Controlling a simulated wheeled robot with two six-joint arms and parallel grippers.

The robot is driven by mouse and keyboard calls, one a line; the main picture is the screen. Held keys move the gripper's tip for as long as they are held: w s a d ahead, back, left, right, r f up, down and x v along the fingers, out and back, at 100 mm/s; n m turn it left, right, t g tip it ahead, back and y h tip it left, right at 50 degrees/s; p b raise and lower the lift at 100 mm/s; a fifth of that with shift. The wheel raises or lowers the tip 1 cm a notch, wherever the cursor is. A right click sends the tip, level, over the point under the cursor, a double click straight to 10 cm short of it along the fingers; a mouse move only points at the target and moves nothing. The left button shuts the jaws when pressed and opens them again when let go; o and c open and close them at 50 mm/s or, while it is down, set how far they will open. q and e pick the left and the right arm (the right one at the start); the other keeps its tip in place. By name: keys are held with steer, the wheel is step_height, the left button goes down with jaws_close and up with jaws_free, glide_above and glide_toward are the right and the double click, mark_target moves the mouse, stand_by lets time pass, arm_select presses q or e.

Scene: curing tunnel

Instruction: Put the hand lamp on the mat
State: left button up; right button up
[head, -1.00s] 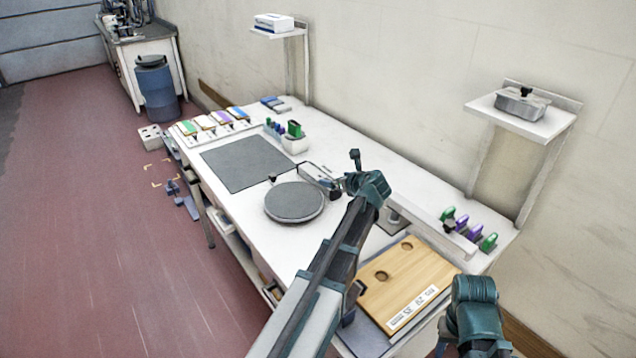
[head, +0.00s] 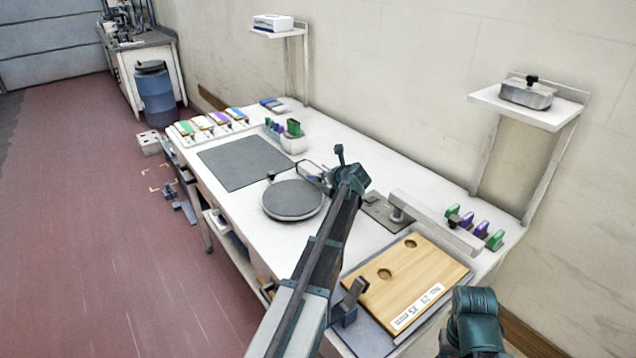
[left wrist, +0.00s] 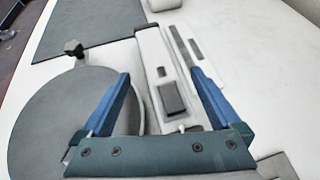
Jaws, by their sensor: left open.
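The hand lamp (left wrist: 172,85), a pale grey bar-like body with a dark button, lies on the white bench. In the left wrist view it lies between the two blue fingers of my open left gripper (left wrist: 160,76), which is above it. In the head view the hand lamp (head: 308,168) is partly hidden by my left gripper (head: 328,180). The mat (head: 245,162) is a dark grey rectangle farther along the bench, bare; its edge shows at the top of the left wrist view (left wrist: 90,22). Part of my right arm shows at lower right, but its fingers do not.
A round grey turntable (head: 293,199) with a small knob stands beside the lamp, close to my left gripper. A wooden board (head: 405,280) lies at the near end. Green and purple items (head: 480,229) stand near the wall. Coloured cards (head: 212,122) line the far end.

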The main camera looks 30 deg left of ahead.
arm_select(q)
steer(key=x, duration=0.3)
steer(key=shift+d+b, duration=0.1)
steer(key=shift+b, duration=0.25)
steer(key=shift+s, duration=0.1)
steer(key=shift+c, duration=0.3)
jaws_close()
